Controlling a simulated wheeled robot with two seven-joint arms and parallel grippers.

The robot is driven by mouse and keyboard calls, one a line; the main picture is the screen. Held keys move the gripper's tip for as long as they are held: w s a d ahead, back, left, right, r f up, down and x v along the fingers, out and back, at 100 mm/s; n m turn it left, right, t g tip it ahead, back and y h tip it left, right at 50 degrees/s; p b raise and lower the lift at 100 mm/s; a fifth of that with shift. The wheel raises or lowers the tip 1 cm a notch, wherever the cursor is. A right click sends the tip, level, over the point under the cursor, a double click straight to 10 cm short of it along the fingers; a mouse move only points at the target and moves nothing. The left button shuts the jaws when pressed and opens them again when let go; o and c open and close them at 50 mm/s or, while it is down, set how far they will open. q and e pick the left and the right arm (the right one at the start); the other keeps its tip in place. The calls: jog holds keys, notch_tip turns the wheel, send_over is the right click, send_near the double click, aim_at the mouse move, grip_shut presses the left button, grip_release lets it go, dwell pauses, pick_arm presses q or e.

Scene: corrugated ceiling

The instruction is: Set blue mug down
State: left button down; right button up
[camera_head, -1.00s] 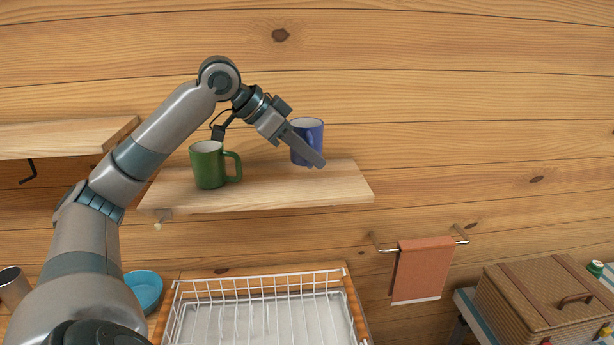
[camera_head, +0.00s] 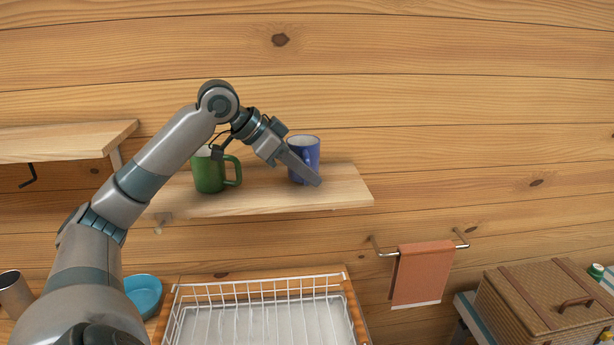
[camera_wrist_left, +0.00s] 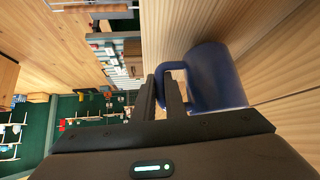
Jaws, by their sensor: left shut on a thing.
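The blue mug (camera_head: 305,147) is upright at the right part of the wooden wall shelf (camera_head: 345,190). Its base is at or just above the shelf top; I cannot tell whether it touches. My left gripper (camera_head: 312,178) is shut on the mug's handle. In the left wrist view, the two fingers (camera_wrist_left: 172,97) are on the handle of the blue mug (camera_wrist_left: 215,80), which lies right of them. My right gripper is not in view.
A green mug (camera_head: 209,175) stands on the same shelf, left of the blue mug, partly behind my left arm. A white dish rack (camera_head: 262,290) is below. An orange towel (camera_head: 422,275) hangs at the right. The shelf's right end is clear.

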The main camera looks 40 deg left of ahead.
pick_arm(q)
jog(key=shift+f, duration=0.55)
jog(key=shift+f, duration=0.15)
jog(key=c, duration=1.8)
grip_release()
jog(key=shift+s+a+r+b, duration=0.2)
jog(key=shift+s+r+b, duration=0.1)
jog(key=shift+r+b, duration=0.1)
jog(key=shift+b+v, duration=2.45)
jog(key=shift+v, duration=3.2)
